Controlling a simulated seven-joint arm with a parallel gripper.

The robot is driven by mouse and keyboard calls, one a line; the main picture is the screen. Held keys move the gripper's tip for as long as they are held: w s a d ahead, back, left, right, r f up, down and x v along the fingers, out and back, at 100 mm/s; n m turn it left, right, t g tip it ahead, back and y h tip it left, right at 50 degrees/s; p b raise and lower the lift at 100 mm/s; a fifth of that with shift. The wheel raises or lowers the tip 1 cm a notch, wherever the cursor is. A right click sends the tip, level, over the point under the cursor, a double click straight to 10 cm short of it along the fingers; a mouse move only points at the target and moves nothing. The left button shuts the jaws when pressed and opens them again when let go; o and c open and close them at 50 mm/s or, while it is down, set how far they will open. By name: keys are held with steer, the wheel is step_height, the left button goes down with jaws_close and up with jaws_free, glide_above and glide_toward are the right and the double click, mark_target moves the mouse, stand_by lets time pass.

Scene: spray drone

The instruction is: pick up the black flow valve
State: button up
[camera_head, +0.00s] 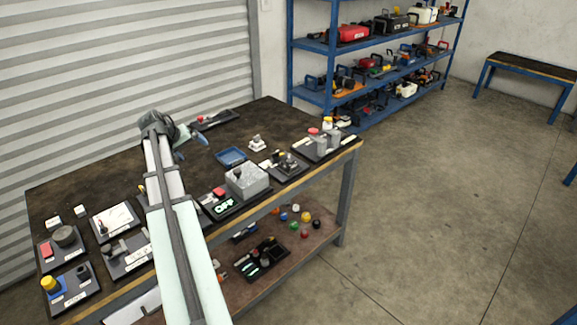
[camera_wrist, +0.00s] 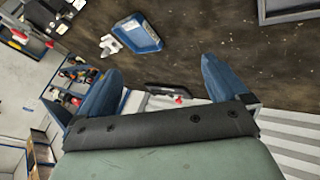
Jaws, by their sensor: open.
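My gripper (camera_head: 190,136) is over the back part of the workbench (camera_head: 255,112), its blue fingers apart. In the wrist view the open gripper (camera_wrist: 158,84) has nothing between its fingertips. I cannot tell for certain which part is the black flow valve. Small dark fittings stand on boards: a black cylinder (camera_head: 83,271) at the front left, a dark round part (camera_head: 64,236) behind it, and a dark fitting (camera_head: 288,161) toward the right. My gripper is well apart from all of these.
A blue tray (camera_head: 231,155) lies near the bench middle; it also shows in the wrist view (camera_wrist: 137,33). A white fitting (camera_head: 257,143) stands beside it. A grey box (camera_head: 247,180) stands near the front edge. Blue shelving (camera_head: 328,60) stands behind. Bare benchtop lies around the gripper.

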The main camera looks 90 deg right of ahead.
steer(key=s+d+m+y, duration=0.2)
steer(key=s+d, duration=0.2)
steer(key=s, duration=1.2)
steer(key=m+t, duration=0.3)
glide_toward(289, 156)
steer(key=x, duration=0.6)
steer(key=shift+w+d+f, duration=0.1)
steer(key=shift+w+f, duration=0.1)
steer(key=shift+s+x, duration=0.15)
steer(key=shift+x, duration=1.15)
steer(key=shift+s+x, duration=0.1)
steer(key=shift+x, duration=1.2)
steer(key=shift+r, duration=0.1)
steer(key=c, duration=1.3)
